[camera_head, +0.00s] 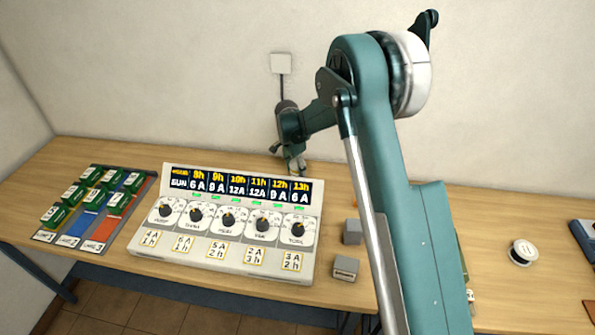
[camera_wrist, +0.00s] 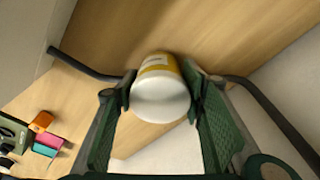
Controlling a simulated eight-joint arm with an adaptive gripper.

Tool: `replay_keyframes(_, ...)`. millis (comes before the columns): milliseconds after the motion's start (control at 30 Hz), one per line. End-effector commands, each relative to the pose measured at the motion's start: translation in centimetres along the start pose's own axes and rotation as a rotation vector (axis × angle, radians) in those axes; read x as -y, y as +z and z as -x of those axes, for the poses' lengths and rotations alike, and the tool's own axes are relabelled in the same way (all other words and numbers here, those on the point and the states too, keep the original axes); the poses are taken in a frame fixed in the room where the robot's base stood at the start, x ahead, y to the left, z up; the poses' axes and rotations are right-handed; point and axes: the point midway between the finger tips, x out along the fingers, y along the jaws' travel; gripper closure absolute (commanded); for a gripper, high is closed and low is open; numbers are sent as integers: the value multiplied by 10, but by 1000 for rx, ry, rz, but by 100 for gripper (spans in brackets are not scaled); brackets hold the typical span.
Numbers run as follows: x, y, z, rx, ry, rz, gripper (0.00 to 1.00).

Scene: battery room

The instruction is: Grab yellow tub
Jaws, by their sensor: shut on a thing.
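The yellow tub (camera_wrist: 156,63) shows in the wrist view with a yellow side and a white round end facing the camera. It sits between the two green ridged fingers of my gripper (camera_wrist: 160,95), which are shut on it. Wooden table surface shows behind the tub; I cannot tell whether the tub touches it. In the head view my gripper (camera_head: 294,163) points down near the wall, behind the white control panel. The tub cannot be made out in the head view.
The control panel (camera_head: 232,262) with several knobs stands in front of my gripper. Green blocks lie on a coloured board (camera_head: 88,226) at left. Grey blocks (camera_head: 345,268) stand right of the panel. Orange (camera_wrist: 42,121) and pink (camera_wrist: 50,139) blocks show in the wrist view. A white spool (camera_head: 521,252) lies at right.

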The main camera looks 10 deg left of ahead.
Motion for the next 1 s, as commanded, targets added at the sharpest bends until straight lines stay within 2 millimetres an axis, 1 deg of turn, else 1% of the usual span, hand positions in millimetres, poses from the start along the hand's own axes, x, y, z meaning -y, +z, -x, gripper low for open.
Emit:
replay_keyframes(267,0,0,1,0,0,0,75)
replay_keyframes(467,0,-2,12,0,0,0,75)
replay_keyframes(567,0,-4,23,0,0,0,75)
replay_keyframes(800,0,-9,58,0,0,0,75)
replay_keyframes(1000,0,-13,85,0,0,0,75)
